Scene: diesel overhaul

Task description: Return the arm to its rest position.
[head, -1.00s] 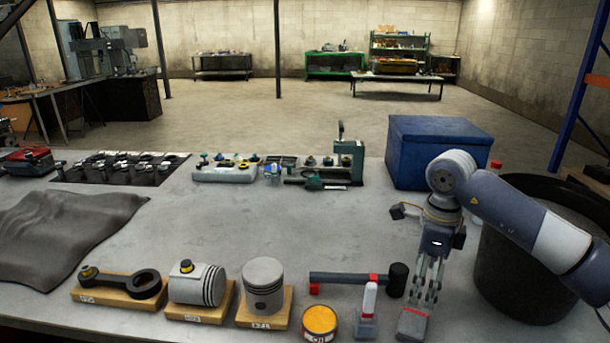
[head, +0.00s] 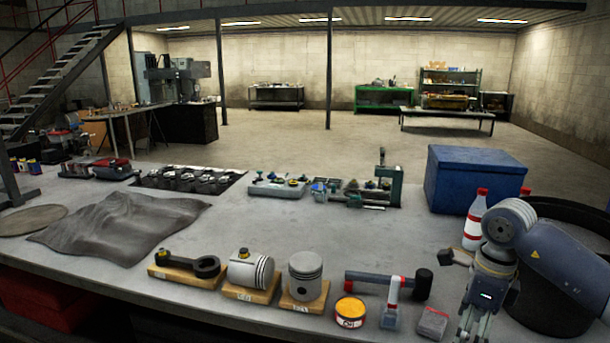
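My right arm comes in from the right. Its gripper (head: 472,332) points down at the bottom edge of the head view, beside the grey block with a red edge (head: 433,322). The fingertips are cut off by the frame, so I cannot tell whether they are open or shut. The block sits on the grey table (head: 330,235), apart from the visible part of the gripper. My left arm and gripper are not in view.
A hammer (head: 380,279), an orange tin (head: 350,312), pistons (head: 305,276) and a connecting rod (head: 190,264) line the table front. A red-and-white bottle (head: 475,218), blue box (head: 470,180) and black bin (head: 548,310) surround the arm. The table middle is clear.

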